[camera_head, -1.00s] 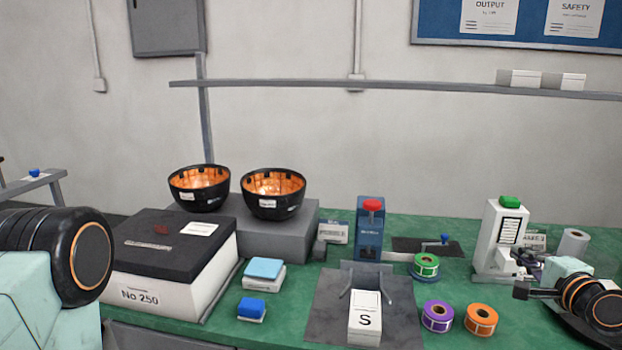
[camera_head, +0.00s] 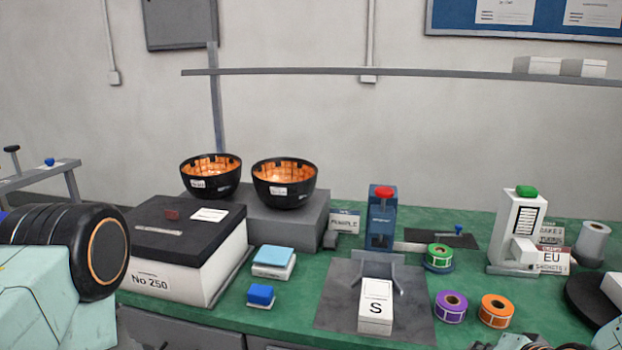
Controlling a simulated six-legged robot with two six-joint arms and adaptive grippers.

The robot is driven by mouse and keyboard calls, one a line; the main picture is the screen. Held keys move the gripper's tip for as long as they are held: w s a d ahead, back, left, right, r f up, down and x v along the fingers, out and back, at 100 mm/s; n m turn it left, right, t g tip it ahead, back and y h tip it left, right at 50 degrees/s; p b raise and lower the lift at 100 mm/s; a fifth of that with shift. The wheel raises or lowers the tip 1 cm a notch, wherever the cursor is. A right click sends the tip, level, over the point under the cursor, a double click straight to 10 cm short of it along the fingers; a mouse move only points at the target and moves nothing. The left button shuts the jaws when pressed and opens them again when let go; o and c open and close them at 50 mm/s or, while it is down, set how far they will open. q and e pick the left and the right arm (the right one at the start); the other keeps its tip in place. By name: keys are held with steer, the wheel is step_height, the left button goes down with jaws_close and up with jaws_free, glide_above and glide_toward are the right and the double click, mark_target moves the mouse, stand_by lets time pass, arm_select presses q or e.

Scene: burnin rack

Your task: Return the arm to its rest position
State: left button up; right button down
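My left arm (camera_head: 60,265) stands at the left edge, its black joint in front of the bench. Its gripper does not show clearly. Only slivers of my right arm (camera_head: 525,342) show at the bottom edge, right of centre, so I cannot tell how its fingers stand. It touches nothing on the bench that I can see. A white box marked S (camera_head: 376,307) stands on the grey mat (camera_head: 338,298). Behind it is a blue device with a red button (camera_head: 381,225). A white device with a green button (camera_head: 517,228) stands to the right.
Purple (camera_head: 450,307), orange (camera_head: 496,311) and green (camera_head: 439,257) label rolls sit near the mat. A large No 250 box (camera_head: 178,280) and two black bowls (camera_head: 284,183) (camera_head: 211,176) are at the left. A dark round base (camera_head: 590,297) is at the right edge.

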steer(key=s+a+f+n+g+b, duration=0.2)
steer(key=s+a+f+g, duration=0.1)
steer(key=s+f, duration=0.5)
steer(key=s+a+f+n+g+b, duration=0.2)
steer(key=s+f, duration=0.6)
steer(key=s, duration=0.4)
steer(key=s+a+f+n+g+b, duration=0.2)
steer(key=s+a+f+n+g, duration=0.1)
steer(key=s+f, duration=0.5)
steer(key=shift+s+a+n+g+h, duration=0.35)
steer(key=shift+s+n+g, duration=0.25)
steer(key=shift+s+g, duration=0.4)
steer(key=shift+s, duration=0.1)
